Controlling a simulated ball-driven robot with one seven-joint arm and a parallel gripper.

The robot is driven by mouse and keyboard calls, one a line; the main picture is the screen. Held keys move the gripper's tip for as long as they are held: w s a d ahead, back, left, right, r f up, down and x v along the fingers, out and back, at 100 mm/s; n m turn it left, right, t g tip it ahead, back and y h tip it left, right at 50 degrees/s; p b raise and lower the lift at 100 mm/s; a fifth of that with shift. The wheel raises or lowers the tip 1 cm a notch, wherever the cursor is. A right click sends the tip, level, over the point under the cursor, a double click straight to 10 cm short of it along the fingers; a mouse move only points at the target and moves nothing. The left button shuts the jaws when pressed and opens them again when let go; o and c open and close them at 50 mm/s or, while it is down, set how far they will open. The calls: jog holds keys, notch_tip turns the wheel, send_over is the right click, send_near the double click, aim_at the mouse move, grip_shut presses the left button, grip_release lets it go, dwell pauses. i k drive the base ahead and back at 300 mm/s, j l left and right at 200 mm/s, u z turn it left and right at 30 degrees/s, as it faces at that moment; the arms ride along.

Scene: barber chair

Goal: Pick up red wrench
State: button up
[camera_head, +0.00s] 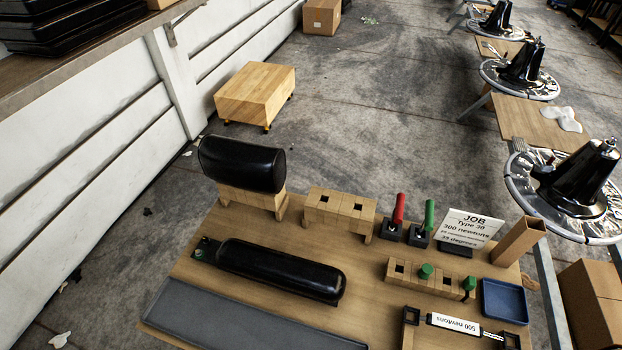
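A red-handled tool (398,208), which looks like the red wrench, stands upright and slightly tilted in a black holder (391,230) near the back of the wooden table. Its lower end is hidden in the holder. A similar green-handled tool (429,215) stands in its own black holder just to the right. My gripper is not in view, and nothing touches the red tool.
A white wall runs along the left.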

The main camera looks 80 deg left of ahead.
aim_at(398, 216)
jog(key=u, duration=1.45)
jog(key=i+l+u, duration=0.25)
jog(key=l, duration=0.35)
jog(key=l+u, duration=0.2)
jog(key=l, duration=0.4)
jog(key=i+l+u, duration=0.25)
jog(key=l, duration=0.4)
jog(key=k+j, duration=0.05)
jog(key=k, duration=0.05)
